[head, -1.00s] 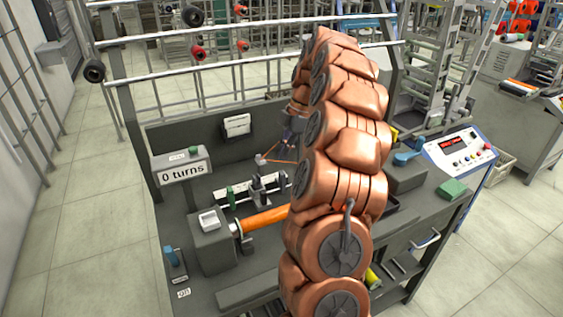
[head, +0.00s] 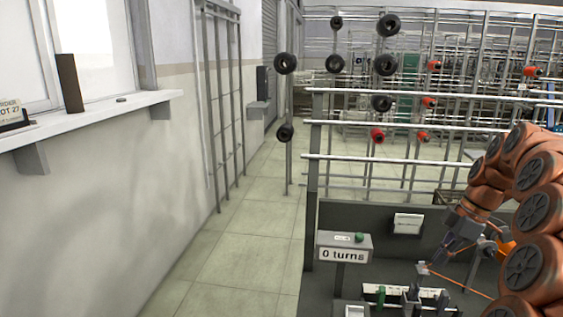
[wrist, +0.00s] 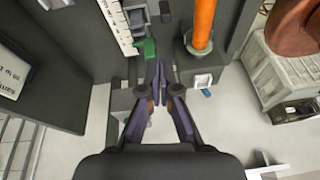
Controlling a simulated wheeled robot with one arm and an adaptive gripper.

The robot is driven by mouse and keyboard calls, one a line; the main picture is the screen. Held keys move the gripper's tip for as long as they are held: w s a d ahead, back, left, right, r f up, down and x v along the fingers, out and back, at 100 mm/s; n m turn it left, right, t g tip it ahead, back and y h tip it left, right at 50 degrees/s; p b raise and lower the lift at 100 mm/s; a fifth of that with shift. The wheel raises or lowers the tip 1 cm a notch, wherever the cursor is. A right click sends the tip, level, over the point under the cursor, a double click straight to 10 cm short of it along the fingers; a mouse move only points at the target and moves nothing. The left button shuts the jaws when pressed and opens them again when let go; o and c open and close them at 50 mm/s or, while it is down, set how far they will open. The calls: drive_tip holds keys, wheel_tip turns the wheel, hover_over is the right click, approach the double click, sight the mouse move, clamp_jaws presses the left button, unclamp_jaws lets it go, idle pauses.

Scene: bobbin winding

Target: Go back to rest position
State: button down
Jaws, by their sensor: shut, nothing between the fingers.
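My gripper (head: 450,248) hangs over the dark winding bench (head: 385,225) in the lower right of the head view, at the end of my copper-coloured arm. In the wrist view my gripper (wrist: 160,82) has its dark fingers together with nothing between them. An orange rod (wrist: 204,25) stands to the right of the fingertips in that view, apart from them. A green part (wrist: 149,48) lies just left of the fingertips, beside a white scale strip (wrist: 118,25). A thin orange line (head: 470,286) runs near a small pale block (head: 423,268) below my gripper.
A counter sign (head: 343,254) reads "0 turns". Rails with black spools (head: 381,103) and red spools (head: 377,135) rise behind the bench. A wall with a white ledge (head: 90,112) is at the left. Open tiled floor (head: 250,245) lies between wall and bench.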

drive_tip(key=s+a+r+m+g+h+p, duration=0.1)
drive_tip(key=s+a+m, duration=0.2)
drive_tip(key=s+a, duration=0.45)
drive_tip(key=s+a+r+m+h+p, duration=0.15)
drive_tip(key=s+a, duration=0.25)
drive_tip(key=a, duration=0.7)
drive_tip(key=s+a+f+m, duration=0.2)
drive_tip(key=s+m, duration=0.2)
drive_tip(key=s, duration=0.5)
drive_tip(key=s+a+f+m+g+h+p, duration=0.1)
drive_tip(key=s+a+f+m, duration=0.2)
drive_tip(key=s, duration=0.7)
drive_tip(key=shift+a+f+m+p, duration=0.2)
drive_tip(key=shift+m+p, duration=0.1)
drive_tip(key=shift+m, duration=0.95)
drive_tip(key=shift+d, duration=0.1)
